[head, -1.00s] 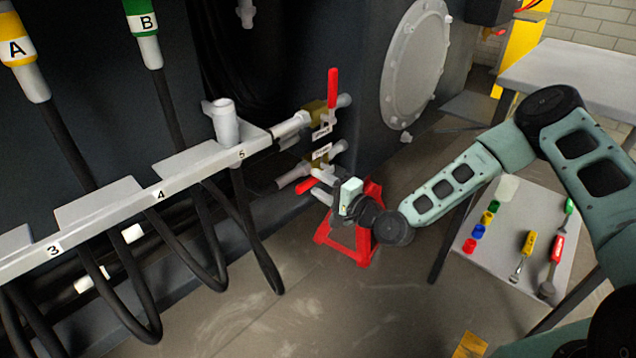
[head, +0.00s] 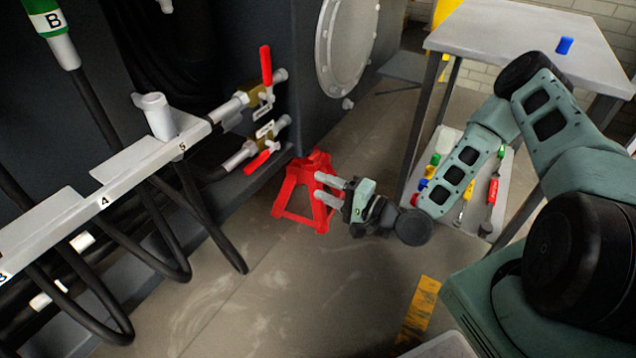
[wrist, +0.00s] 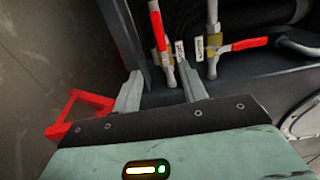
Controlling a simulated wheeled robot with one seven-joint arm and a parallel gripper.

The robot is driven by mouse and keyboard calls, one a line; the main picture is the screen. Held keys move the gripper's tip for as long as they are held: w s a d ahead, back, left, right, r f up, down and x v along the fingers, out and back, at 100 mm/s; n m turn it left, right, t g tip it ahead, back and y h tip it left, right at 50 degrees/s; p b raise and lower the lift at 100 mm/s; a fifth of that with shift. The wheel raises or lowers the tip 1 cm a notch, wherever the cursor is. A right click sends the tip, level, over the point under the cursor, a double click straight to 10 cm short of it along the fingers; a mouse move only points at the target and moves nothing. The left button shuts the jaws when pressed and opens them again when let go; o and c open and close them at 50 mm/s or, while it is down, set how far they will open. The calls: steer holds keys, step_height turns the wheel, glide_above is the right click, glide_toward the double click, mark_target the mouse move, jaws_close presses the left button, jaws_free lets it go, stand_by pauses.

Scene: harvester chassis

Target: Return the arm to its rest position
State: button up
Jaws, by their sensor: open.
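My gripper (head: 322,190) is open and empty. In the head view it hangs in front of the red jack stand (head: 290,196), its fingers pointing left toward the chassis. In the wrist view the two fingertips (wrist: 160,88) are spread apart with nothing between them. Beyond them are two valves with red handles, one upright (wrist: 157,27) and one lying sideways (wrist: 245,44). The same valves show in the head view, the upper handle (head: 266,66) upright and the lower handle (head: 262,160) slanted. My gripper is apart from both valves.
A numbered rail (head: 135,160) with hanging black hoses runs along the chassis at left. A grey table (head: 520,32) with a blue piece (head: 565,45) stands at upper right. A lower tray (head: 473,215) holds tools and coloured parts behind my arm. Open floor lies below my gripper.

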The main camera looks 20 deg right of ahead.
stand_by(0.4)
steer(key=s+a+n+g+h, duration=0.4)
steer(key=a+n+g, duration=0.2)
steer(key=n+g, duration=0.6)
steer(key=s+a+r+n+g+h, duration=0.2)
steer(key=s+r+n+h, duration=0.45)
steer(key=s+r, duration=1.2)
step_height(320, 180, up, 31)
steer(key=s+p, duration=0.1)
steer(key=p, duration=3)
steer(key=shift+g, duration=0.3)
